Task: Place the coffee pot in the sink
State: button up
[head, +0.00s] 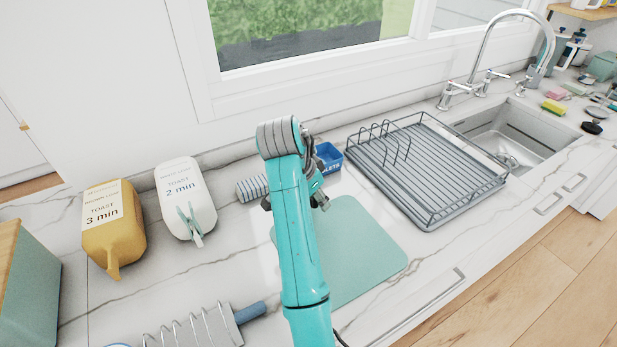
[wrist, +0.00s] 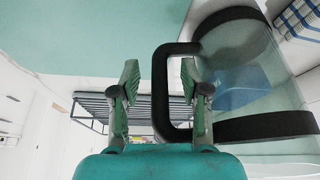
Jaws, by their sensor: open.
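The coffee pot (wrist: 268,128) has a clear glass body, black bands and a black squared handle (wrist: 160,95) in the wrist view. My gripper (wrist: 158,75) is open, with the upright bar of the handle between its fingers. The right finger appears to be in the gap between bar and glass; I cannot tell whether either finger touches. In the head view my arm hides the pot, and I cannot make it out. The sink (head: 535,150) is set into the counter at the far right, with a tall chrome tap (head: 482,50) behind it.
A grey dish rack (head: 455,180) stands between my arm and the sink. A green mat (head: 365,250) lies right of my arm, and a blue box (head: 330,157) stands behind it. A striped cloth (head: 250,188) lies nearby.

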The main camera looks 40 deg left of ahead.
grip_shut()
jog(key=shift+r, duration=0.25)
